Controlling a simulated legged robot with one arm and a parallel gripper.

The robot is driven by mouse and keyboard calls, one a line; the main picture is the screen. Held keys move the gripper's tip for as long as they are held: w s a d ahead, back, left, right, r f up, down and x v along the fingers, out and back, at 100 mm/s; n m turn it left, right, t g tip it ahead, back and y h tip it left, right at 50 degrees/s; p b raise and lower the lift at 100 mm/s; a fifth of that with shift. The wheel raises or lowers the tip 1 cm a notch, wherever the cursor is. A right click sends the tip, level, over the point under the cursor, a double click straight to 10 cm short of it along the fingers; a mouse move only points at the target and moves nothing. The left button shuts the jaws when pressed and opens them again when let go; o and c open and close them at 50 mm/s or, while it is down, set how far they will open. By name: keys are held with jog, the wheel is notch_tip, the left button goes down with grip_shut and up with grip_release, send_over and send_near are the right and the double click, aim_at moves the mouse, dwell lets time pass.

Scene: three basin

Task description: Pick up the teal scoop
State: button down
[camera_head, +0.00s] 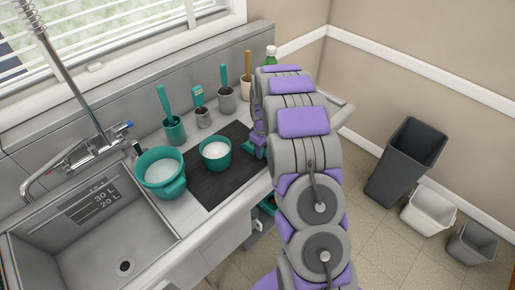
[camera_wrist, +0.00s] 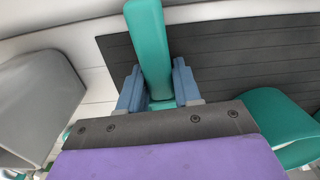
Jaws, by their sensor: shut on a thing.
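In the wrist view, my gripper (camera_wrist: 158,85) has its two blue fingers on either side of a teal handle, which I take to be the teal scoop (camera_wrist: 149,38). The fingers are shut on it, and the handle extends away above the dark mat. The scoop's far end is out of this view. In the head view, my arm hides most of the gripper, and only a little teal (camera_head: 246,147) shows beside it at the mat's right edge. I cannot tell whether the scoop still touches the counter.
A small teal cup (camera_head: 216,164) of white material stands on the dark mat (camera_head: 222,184). A larger teal pot (camera_head: 172,187) stands left, by the sink (camera_head: 105,240). Tool holders (camera_head: 175,131) line the back. Bins (camera_head: 405,165) stand on the floor at right.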

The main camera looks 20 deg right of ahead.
jog(key=shift+a+r, duration=0.1)
jog(key=shift+a, duration=0.2)
notch_tip(320, 180, up, 10)
jog(key=shift+d+f+p, duration=0.1)
jog(key=shift+f+p, duration=0.05)
jog(key=shift+p, duration=0.85)
jog(key=c, duration=1.3)
grip_release()
grip_shut()
